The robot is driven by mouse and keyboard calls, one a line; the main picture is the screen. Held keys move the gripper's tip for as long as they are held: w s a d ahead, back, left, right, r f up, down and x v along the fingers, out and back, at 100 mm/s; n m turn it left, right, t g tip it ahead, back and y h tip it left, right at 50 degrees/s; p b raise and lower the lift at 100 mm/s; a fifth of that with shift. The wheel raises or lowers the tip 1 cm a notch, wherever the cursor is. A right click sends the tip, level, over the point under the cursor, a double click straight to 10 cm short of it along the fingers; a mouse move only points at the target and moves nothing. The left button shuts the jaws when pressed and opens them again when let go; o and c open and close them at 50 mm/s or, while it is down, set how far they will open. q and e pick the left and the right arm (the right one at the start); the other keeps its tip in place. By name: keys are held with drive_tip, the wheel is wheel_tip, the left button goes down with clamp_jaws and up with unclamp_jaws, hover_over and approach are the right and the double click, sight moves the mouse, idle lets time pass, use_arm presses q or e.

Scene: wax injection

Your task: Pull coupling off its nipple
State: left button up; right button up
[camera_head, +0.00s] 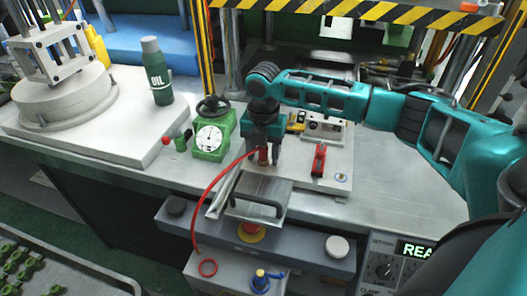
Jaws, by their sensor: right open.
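My right gripper (263,158) comes in from the right and points down over the steel fixture. Its jaws are open, with a small reddish coupling (263,155) between or just behind the fingers. I cannot tell whether they touch it. A red hose (205,193) curves from the coupling down to the left, to the front of the grey box. The nipple under the coupling is hidden by the gripper. My left gripper is not in view.
A steel plate with a dark handle (259,204) lies in front of the gripper. A red clamp (318,160) stands to the right. A green dial gauge (209,138) and an oil bottle (157,72) stand to the left. The worktop at right (400,190) is mostly clear.

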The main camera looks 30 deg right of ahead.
clamp_jaws()
idle(0.5)
drive_tip(key=shift+r, duration=0.15)
drive_tip(key=shift+r, duration=2.85)
